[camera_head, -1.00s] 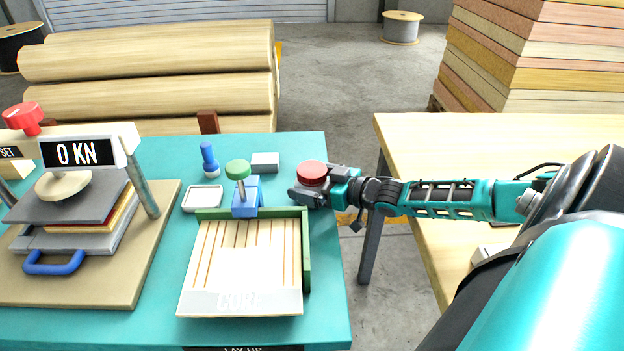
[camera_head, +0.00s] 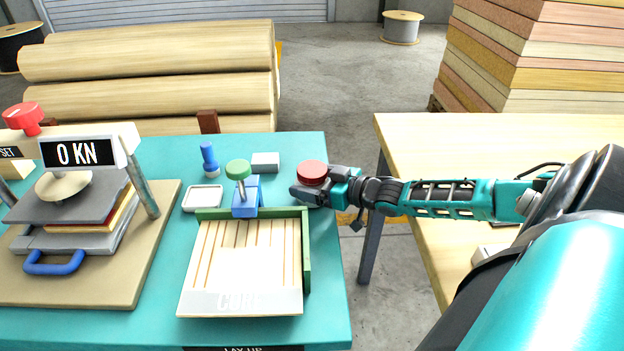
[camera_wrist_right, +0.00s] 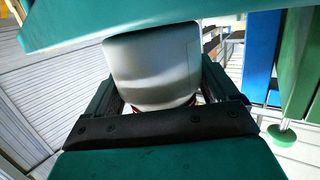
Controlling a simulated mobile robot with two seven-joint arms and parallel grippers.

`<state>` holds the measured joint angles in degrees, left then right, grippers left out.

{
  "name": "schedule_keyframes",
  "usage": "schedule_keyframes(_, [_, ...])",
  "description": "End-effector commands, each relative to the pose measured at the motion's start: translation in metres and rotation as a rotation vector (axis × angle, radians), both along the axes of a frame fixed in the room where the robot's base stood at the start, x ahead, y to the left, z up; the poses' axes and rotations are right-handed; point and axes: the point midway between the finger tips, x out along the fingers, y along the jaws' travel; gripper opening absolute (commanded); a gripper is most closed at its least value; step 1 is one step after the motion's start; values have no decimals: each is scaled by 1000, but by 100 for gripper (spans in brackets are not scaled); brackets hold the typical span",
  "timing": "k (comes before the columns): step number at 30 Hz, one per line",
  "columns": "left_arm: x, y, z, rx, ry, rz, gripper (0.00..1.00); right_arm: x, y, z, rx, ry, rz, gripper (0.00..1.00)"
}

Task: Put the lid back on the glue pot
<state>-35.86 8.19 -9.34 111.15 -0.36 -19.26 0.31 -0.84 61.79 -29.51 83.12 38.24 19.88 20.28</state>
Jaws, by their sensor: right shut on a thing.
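The red lid (camera_head: 312,170) is near the right edge of the teal bench in the head view, level and red side up. My right gripper (camera_head: 311,187) is shut on it, with the near finger across its lower front. In the right wrist view, the pale grey-white glue pot (camera_wrist_right: 152,65) stands between the fingers, with the bench at the top of the picture. Thin red edges show where the pot meets the gripper. The lid is over the pot, but I cannot tell if it is fully seated. The finger hides most of the pot in the head view. My left gripper is out of view.
A white dish (camera_head: 203,198), blue-handled tool (camera_head: 209,160), grey block (camera_head: 265,162) and green-knobbed blue holder (camera_head: 239,171) stand left of the gripper. A green-edged frame (camera_head: 306,255) with slats is nearer. A press (camera_head: 90,150) is at far left. The bench edge is close on the right.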

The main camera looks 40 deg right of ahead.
Motion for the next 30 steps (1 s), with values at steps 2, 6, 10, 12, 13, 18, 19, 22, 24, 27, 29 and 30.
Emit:
schedule_keyframes(2, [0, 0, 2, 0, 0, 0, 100, 1, 0, 7, 0, -3, 0, 43])
schedule_keyframes(6, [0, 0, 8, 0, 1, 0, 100, 0, 0, 23, -1, -4, 1, 43])
schedule_keyframes(10, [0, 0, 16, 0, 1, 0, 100, 0, 0, 47, -2, -4, 2, 43])
schedule_keyframes(12, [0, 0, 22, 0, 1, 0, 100, 0, 0, 64, -2, -4, 3, 43])
schedule_keyframes(13, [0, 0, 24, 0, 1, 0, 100, 0, 0, 72, -2, -4, 3, 43])
schedule_keyframes(18, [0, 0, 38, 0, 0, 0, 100, 0, 0, 115, -3, -3, 3, 43])
schedule_keyframes(19, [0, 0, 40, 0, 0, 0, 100, 0, 1, 122, -3, -3, 4, 43])
schedule_keyframes(22, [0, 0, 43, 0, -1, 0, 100, 0, 0, 145, -3, -3, 3, 43])
schedule_keyframes(24, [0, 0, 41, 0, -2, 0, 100, -1, 0, 153, -3, -1, 2, 43])
schedule_keyframes(27, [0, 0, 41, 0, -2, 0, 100, 0, 0, 168, -2, -2, 2, 43])
schedule_keyframes(29, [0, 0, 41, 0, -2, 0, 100, 0, 0, 175, -2, -2, 3, 43])
schedule_keyframes(30, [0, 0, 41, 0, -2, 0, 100, 0, 0, 178, -2, -2, 0, 43])
